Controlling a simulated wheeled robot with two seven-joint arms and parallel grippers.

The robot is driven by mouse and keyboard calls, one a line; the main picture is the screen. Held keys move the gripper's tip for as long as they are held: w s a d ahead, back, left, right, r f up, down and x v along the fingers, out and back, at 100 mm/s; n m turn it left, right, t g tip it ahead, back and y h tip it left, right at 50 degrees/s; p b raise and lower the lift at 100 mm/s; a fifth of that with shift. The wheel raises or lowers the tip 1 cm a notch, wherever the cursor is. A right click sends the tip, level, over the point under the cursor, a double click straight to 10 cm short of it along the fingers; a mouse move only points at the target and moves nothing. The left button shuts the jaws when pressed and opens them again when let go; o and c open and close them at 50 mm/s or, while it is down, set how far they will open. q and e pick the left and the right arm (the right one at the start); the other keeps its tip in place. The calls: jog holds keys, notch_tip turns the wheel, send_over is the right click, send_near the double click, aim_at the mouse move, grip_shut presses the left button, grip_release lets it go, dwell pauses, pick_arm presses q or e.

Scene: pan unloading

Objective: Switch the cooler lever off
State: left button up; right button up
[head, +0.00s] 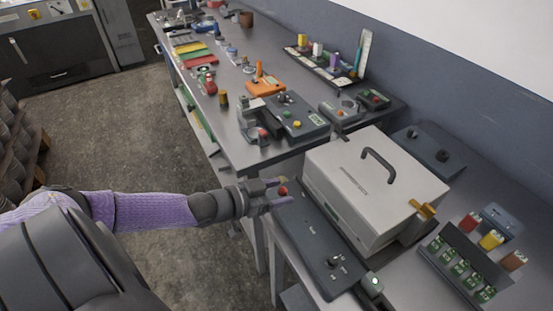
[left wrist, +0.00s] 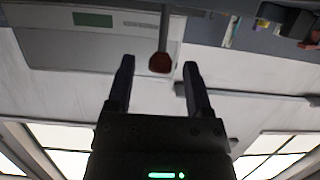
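A lever with a round red knob (head: 283,191) shows in the head view at the left edge of the grey panel by the large light-grey box. In the left wrist view the knob (left wrist: 160,63) hangs at the end of a thin grey rod, between the two open fingertips (left wrist: 159,66), with a gap on both sides. No contact with the knob shows. The lever's base is hidden. My right gripper is not in view.
The light-grey box (head: 345,190) with a black handle stands right of my gripper. A dark panel (head: 318,245) lies before it. A long workbench (head: 222,115) with trays and devices runs behind. Several connectors (head: 465,265) sit at lower right.

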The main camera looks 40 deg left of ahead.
pick_arm(q)
jog(key=p+v, duration=0.4)
jog(key=v, duration=0.6)
jog(key=shift+f, duration=0.1)
